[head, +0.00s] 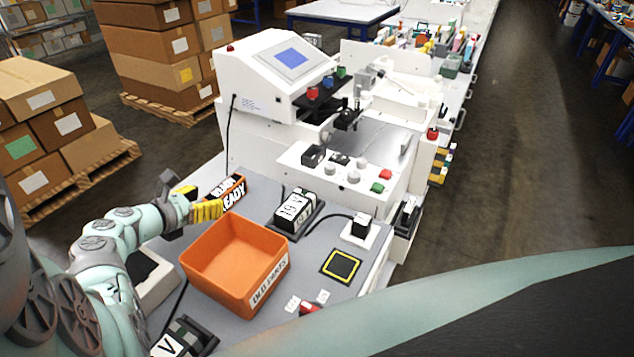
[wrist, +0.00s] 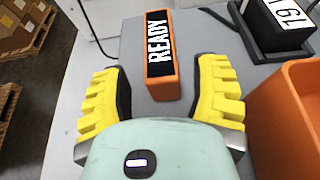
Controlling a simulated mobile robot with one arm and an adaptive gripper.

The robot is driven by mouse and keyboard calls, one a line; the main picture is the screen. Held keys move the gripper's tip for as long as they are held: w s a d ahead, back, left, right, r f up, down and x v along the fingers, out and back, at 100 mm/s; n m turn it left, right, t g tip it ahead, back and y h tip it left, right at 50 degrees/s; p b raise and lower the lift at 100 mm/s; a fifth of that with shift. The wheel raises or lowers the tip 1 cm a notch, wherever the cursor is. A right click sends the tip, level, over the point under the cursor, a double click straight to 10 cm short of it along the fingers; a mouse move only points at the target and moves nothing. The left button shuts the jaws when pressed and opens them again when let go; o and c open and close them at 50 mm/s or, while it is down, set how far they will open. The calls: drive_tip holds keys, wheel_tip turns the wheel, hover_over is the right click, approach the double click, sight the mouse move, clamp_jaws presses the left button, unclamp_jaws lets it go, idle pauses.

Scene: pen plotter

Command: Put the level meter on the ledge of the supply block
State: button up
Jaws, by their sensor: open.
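No part is plainly marked as the level meter. An orange block (head: 236,191) with a black face reading READY lies on the grey worktop behind the orange bin; it also shows in the wrist view (wrist: 174,83). My gripper (head: 198,202) is open, its yellow fingers at the near end of this block. In the wrist view my gripper (wrist: 163,78) has one finger on each side of that end, with gaps on both sides. A black block with a white label (head: 293,208), probably the supply block, stands to the right; it shows at the wrist view's top right (wrist: 287,12).
An open orange bin (head: 270,288) stands close in front of my gripper, to the right in the wrist view (wrist: 262,125). A yellow-edged black square (head: 341,266) and a small boxed part (head: 360,227) lie right. The white plotter (head: 262,75) stands behind. A dark V-marked device (head: 185,340) is in front.

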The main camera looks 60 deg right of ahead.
drive_tip(key=p+v, duration=0.1)
drive_tip(key=v, duration=0.1)
drive_tip(key=shift+a+r, duration=0.25)
drive_tip(key=shift+r, duration=0.05)
drive_tip(key=shift+a, duration=0.35)
